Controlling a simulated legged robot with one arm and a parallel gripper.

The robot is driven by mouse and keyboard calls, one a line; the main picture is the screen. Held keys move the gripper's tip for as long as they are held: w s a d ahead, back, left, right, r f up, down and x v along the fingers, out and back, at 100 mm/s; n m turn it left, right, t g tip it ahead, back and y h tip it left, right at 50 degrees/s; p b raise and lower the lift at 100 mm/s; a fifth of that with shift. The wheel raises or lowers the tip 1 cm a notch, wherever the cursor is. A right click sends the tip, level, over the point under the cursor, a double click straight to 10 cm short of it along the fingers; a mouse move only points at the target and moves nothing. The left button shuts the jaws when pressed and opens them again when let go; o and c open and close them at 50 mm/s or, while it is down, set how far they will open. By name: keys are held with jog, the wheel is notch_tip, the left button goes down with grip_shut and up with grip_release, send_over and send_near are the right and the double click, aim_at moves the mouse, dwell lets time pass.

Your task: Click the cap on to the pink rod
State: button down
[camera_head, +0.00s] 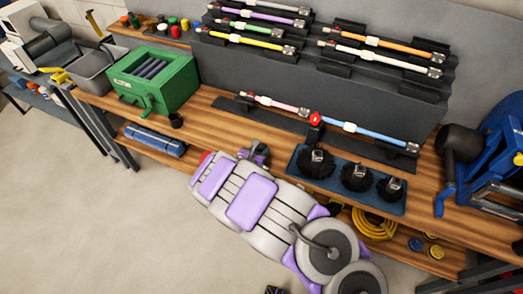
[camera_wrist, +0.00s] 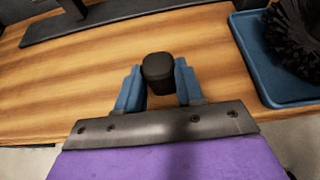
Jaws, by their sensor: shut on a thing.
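The pink rod (camera_head: 278,104) lies on a low black rail at the back of the wooden bench in the head view, with a metal fitting at its right end. My gripper (camera_wrist: 158,90) is shut on a black cap (camera_wrist: 158,67), which stands up between the two blue fingers in the wrist view. In the head view my gripper (camera_head: 258,150) is at the bench's front edge, in front of the pink rod and apart from it. The cap is hard to make out there. The pink rod does not show in the wrist view.
A blue rod (camera_head: 372,132) and a red knob (camera_head: 316,118) are right of the pink rod. A blue tray (camera_head: 337,181) with black brushes stands right of my gripper. A green box (camera_head: 152,83) and small black cup (camera_head: 176,121) are left. Bench between is clear.

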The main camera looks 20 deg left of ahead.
jog(key=shift+r+p, duration=1.65)
jog(key=shift+r, duration=1.35)
